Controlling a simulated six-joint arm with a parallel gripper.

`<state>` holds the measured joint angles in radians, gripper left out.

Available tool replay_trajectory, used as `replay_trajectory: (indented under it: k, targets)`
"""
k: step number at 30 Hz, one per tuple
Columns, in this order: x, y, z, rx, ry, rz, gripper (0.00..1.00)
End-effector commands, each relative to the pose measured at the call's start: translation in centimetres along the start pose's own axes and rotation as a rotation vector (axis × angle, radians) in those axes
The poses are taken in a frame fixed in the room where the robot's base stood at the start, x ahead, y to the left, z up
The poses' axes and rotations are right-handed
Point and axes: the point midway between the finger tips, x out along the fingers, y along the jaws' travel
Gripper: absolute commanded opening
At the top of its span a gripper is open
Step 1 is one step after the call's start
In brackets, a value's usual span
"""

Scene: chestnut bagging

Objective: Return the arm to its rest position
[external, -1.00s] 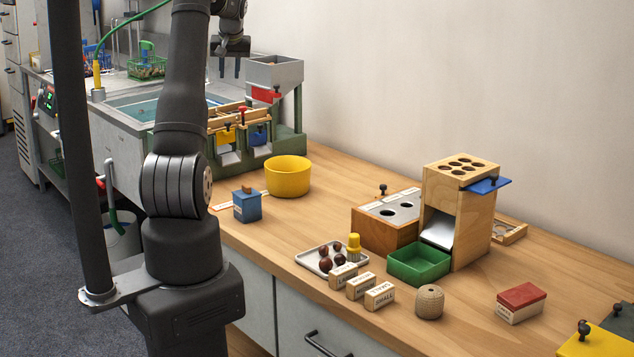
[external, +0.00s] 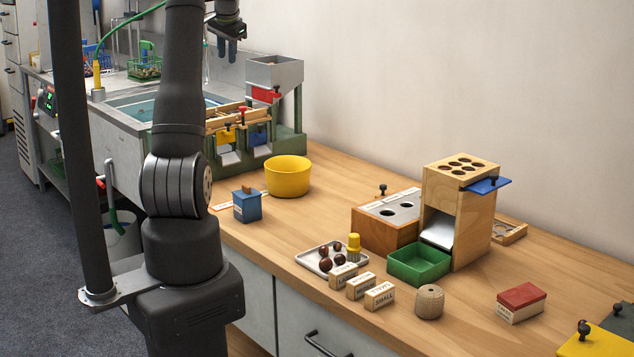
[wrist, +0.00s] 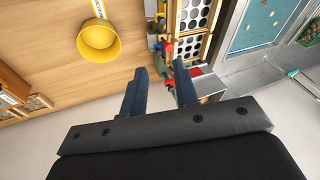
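My gripper (external: 227,50) is raised high above the far part of the counter, near the sink and the grey hopper (external: 275,72). In the wrist view its two dark fingers (wrist: 160,90) stand apart with nothing between them. My arm stands upright at the left of the external view. The gripper touches nothing that I can see.
On the counter are a yellow bowl (external: 288,178), a blue box (external: 247,206), a tray (external: 309,261) with several chestnuts, a green bin (external: 418,266) and a wooden dispenser (external: 474,225). The sink (external: 135,104) lies behind my arm. The air around the gripper looks mostly clear.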

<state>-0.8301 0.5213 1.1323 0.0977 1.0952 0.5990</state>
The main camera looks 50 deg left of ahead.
Motion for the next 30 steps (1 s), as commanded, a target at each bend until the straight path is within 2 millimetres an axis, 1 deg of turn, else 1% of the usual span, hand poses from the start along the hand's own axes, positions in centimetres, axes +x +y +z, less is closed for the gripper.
replay_trajectory:
  k: [3,9,20,23,25,29,30]
  targets:
    - [-0.7,0.0,0.1,0.072,0.004,0.001,0.28]
    - [-1.3,0.0,0.2,0.147,0.006,0.003,0.28]
    - [-1.4,0.1,0.3,0.167,0.007,0.004,0.28]
    - [-1.6,-0.1,0.7,0.167,0.007,0.003,0.45]
    - [-2.1,-0.8,2.2,0.172,0.005,0.002,0.59]
    - [-3.4,-2.1,6.8,0.196,0.001,0.004,0.85]
    - [-3.8,-2.4,8.1,0.205,0.0,0.004,0.92]
